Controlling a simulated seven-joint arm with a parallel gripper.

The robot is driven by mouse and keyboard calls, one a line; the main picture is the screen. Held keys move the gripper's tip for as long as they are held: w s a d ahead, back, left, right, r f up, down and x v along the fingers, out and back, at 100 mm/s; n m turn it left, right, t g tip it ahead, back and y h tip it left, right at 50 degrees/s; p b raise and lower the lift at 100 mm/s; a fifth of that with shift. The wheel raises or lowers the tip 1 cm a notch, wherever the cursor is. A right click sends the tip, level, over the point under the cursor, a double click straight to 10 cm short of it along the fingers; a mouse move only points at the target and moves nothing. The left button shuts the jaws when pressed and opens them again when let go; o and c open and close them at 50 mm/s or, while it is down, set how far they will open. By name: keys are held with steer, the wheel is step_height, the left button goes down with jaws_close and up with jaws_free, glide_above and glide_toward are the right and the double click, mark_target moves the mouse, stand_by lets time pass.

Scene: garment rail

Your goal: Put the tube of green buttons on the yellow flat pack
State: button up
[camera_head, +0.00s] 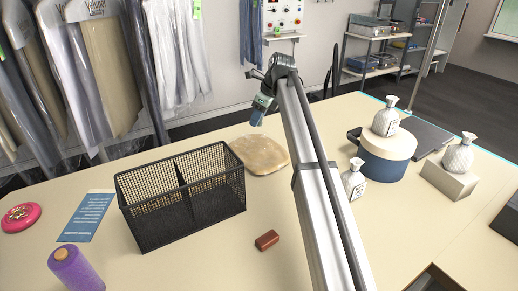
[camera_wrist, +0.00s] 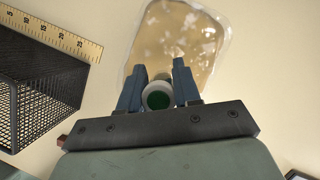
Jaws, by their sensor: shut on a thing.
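The tube of green buttons (camera_wrist: 157,96) shows end-on in the wrist view, with a white rim and green inside. My gripper (camera_wrist: 160,88) is shut on it, with one blue finger on each side. In the head view my gripper (camera_head: 257,118) is above the table, at the back edge of the flat pack; I cannot make out the tube there. The yellow flat pack (camera_head: 262,155) lies flat on the table, a tan packet in clear wrap, right of the wire basket. In the wrist view the flat pack (camera_wrist: 182,42) lies beyond the fingertips, with nothing seen on it.
A black wire basket (camera_head: 145,222) with two compartments stands left of the pack. A red-brown block (camera_head: 267,240) lies in front. A blue pot (camera_head: 385,163) and white tied bags (camera_head: 353,182) stand right of my arm. A yellow ruler (camera_wrist: 50,32) lies behind the basket.

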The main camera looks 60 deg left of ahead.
mark_target(254, 147)
steer(key=shift+w+a+f, duration=0.1)
steer(key=shift+a+f, duration=0.1)
steer(key=shift+f, duration=1.4)
steer(key=shift+w+a+f, duration=0.1)
steer(key=shift+a+f, duration=0.05)
steer(key=shift+f, duration=1.45)
steer(key=shift+w+a+f, duration=0.1)
steer(key=shift+a+f, duration=0.1)
steer(key=shift+f, duration=1.4)
steer(key=shift+s, duration=0.1)
steer(key=o, duration=1)
steer(key=shift+f, duration=0.15)
steer(key=shift+o, duration=0.2)
steer(key=v, duration=1.2)
